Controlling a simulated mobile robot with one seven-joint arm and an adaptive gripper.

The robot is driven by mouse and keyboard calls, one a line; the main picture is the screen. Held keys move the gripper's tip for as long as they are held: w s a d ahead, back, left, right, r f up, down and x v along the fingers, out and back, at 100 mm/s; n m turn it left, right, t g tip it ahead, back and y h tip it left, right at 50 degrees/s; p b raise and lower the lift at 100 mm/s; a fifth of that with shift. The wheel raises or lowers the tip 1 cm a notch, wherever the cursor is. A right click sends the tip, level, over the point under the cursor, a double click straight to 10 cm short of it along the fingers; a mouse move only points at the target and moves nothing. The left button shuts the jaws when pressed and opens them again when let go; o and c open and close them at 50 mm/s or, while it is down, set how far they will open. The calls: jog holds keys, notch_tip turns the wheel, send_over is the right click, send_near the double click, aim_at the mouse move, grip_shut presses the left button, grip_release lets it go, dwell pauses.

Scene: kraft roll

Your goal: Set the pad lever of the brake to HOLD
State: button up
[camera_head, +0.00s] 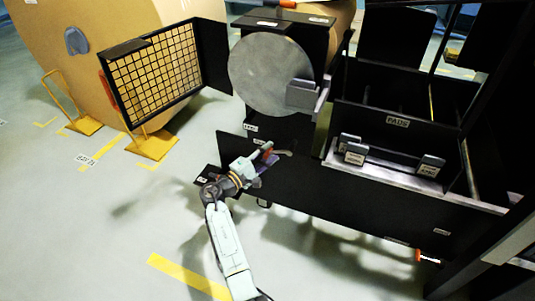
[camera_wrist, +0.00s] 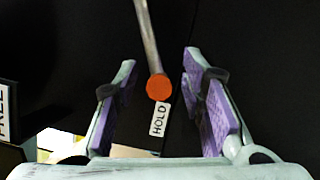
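The pad lever (camera_wrist: 147,35) is a silver rod with an orange-red end knob (camera_wrist: 159,88). In the wrist view the knob sits at the upper end of the white HOLD label (camera_wrist: 158,119). The FREE label (camera_wrist: 5,110) is partly cut off at the left edge. My gripper (camera_wrist: 158,75) is open, with one purple-padded finger on each side of the knob and visible gaps to both. In the head view my gripper (camera_head: 262,160) is at the black panel under the brake disc (camera_head: 270,75), partly hiding the lever (camera_head: 283,153).
A grey pad block (camera_head: 303,94) sits at the disc's right edge. A black rack labelled PADS (camera_head: 397,122) with grey blocks stands to the right. A mesh guard (camera_head: 155,75) and large kraft roll (camera_head: 60,50) are at the left. Floor at lower left is clear.

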jog(key=shift+r, duration=0.1)
notch_tip(320, 180, up, 10)
jog(key=shift+w+r, duration=0.1)
dwell(0.4)
jog(key=shift+f, duration=0.25)
jog(key=s+a+r+p, duration=0.3)
jog(key=s+a+p, duration=0.2)
jog(key=s, duration=0.5)
jog(key=shift+a+p, duration=0.4)
jog(key=shift+a, duration=0.35)
dwell(0.6)
jog(key=shift+d, duration=0.1)
